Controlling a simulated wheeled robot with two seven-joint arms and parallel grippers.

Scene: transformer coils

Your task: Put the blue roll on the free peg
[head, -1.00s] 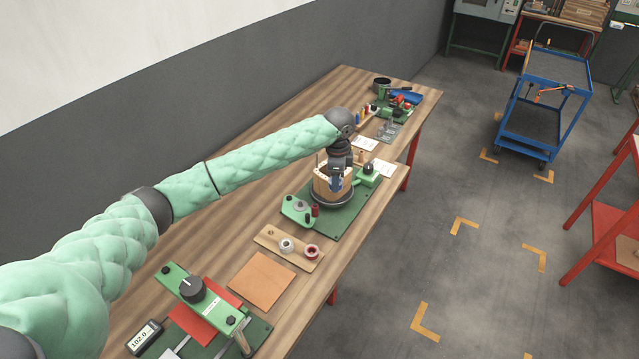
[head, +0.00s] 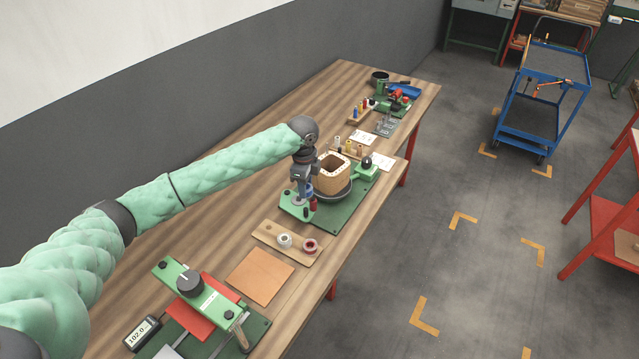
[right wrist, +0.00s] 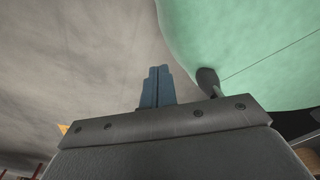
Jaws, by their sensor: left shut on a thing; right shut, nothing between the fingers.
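My left gripper (head: 301,196) is shut on a small blue thing, which looks like the blue roll (head: 309,190). It is over the near left end of the green winding fixture (head: 340,215), left of the wooden coil. The fingers partly hide the roll. A wooden peg board (head: 262,237) lies nearer me on the table. It carries a white roll (head: 284,240) and a red-and-white roll (head: 310,245); its left end carries no roll, and a peg there is too small to make out. My right gripper (right wrist: 157,72) is shut and empty in the right wrist view.
The square wooden coil (head: 333,172) stands in a dark round dish on the fixture. A dark red spool (head: 313,204) stands close by my left gripper. A brown sheet (head: 260,277) and a green clamp device (head: 205,300) lie nearer. Bare tabletop lies left of the peg board.

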